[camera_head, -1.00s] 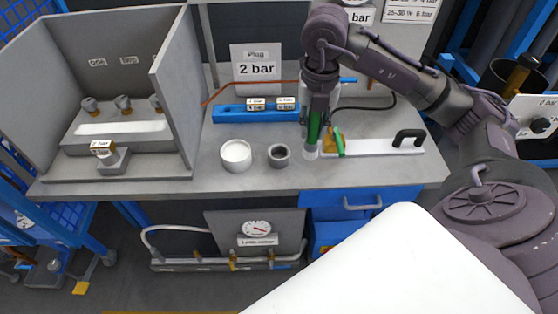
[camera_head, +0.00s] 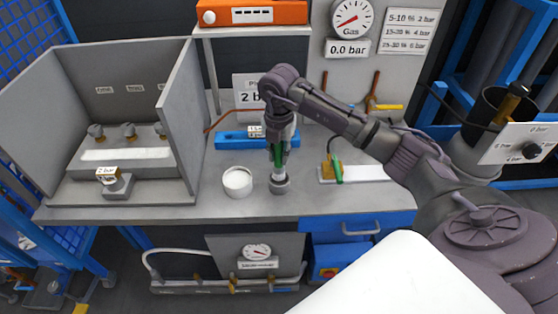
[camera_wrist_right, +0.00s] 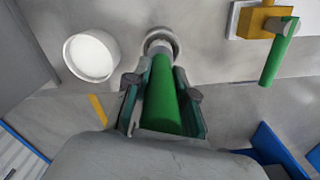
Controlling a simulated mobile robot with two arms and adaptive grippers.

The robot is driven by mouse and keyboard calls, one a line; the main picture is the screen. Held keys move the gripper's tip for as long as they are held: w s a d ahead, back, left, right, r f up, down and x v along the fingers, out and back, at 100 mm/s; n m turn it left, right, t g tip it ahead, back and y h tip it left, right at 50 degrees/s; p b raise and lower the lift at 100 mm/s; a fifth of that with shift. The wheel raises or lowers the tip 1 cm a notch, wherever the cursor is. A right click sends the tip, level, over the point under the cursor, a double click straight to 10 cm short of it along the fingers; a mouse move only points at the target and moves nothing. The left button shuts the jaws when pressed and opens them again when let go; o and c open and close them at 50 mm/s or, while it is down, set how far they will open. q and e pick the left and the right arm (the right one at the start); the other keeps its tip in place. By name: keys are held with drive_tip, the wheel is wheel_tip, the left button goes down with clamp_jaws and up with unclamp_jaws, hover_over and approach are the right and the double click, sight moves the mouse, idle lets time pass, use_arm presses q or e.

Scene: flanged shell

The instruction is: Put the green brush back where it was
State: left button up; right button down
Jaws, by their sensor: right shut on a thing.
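The green brush (camera_head: 278,156) is held upright in my right gripper (camera_head: 279,148), which is shut on it. Its pale lower end points down at the small grey cup (camera_head: 280,187) on the bench. In the right wrist view the green brush (camera_wrist_right: 164,100) lies between the two fingers, and its far end overlaps the opening of the cup (camera_wrist_right: 162,36). I cannot tell how deep the end sits in the cup. My left gripper is not in view.
A white round dish (camera_head: 237,182) stands close left of the cup. A fixture with a green handle (camera_head: 337,171) and a white plate is to the right. A blue block (camera_head: 229,141) lies behind. A grey walled booth (camera_head: 126,166) fills the left.

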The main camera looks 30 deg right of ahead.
sight(279, 164)
wheel_tip(279, 164, down, 3)
drive_tip(key=shift+f+p, duration=0.2)
drive_tip(key=shift+p, duration=0.35)
drive_tip(key=shift+f, duration=0.15)
drive_tip(key=shift+f, duration=0.1)
drive_tip(key=c, duration=1)
unclamp_jaws()
